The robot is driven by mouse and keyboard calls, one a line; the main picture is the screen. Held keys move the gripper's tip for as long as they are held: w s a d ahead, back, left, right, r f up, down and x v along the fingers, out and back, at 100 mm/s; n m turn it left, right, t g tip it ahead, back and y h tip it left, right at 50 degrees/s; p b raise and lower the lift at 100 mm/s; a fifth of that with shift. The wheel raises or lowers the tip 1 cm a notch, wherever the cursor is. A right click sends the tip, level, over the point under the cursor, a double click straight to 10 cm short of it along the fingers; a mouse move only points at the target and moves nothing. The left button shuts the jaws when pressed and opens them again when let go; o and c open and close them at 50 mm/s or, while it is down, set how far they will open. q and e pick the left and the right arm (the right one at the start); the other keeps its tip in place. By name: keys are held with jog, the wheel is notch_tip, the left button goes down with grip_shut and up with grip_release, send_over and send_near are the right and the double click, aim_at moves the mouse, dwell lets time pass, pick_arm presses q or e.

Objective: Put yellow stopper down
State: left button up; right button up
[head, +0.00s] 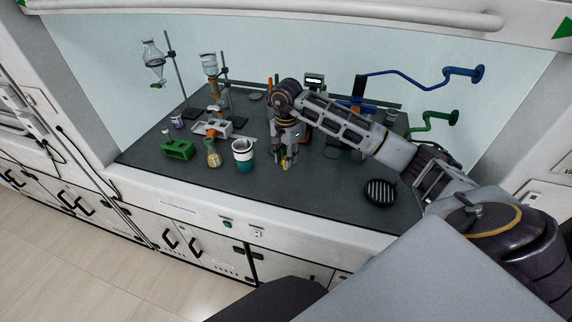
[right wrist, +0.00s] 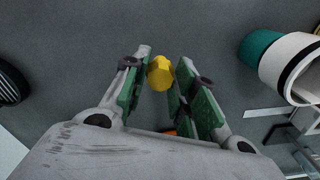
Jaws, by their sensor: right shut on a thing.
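The yellow stopper (right wrist: 160,72) is between the fingertips of my right gripper (right wrist: 160,85) in the right wrist view. The gripper is shut on it, with green pads on either side. In the head view the right gripper (head: 286,160) points down over the dark worktop (head: 320,193), and a small yellow spot of the stopper (head: 285,162) shows at its tips. I cannot tell whether the stopper touches the worktop. My left gripper is not in view.
A teal and white cup (head: 243,155) stands just left of the gripper, with a yellowish flask (head: 213,157) and a green rack (head: 178,150) beyond. A black ribbed round object (head: 380,192) lies to the right. The worktop's front middle is clear.

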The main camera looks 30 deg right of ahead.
jog(key=shift+f, duration=0.2)
jog(key=shift+f+p, duration=0.3)
jog(key=shift+f, duration=1.4)
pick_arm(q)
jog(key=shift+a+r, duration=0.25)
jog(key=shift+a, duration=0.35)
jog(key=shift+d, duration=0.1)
pick_arm(e)
jog(key=shift+f, duration=0.1)
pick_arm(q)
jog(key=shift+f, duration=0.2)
pick_arm(e)
jog(key=shift+f, duration=0.15)
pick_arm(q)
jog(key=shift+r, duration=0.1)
pick_arm(e)
jog(key=o, duration=0.8)
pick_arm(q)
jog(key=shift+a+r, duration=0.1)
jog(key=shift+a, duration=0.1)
pick_arm(e)
jog(key=shift+r, duration=0.2)
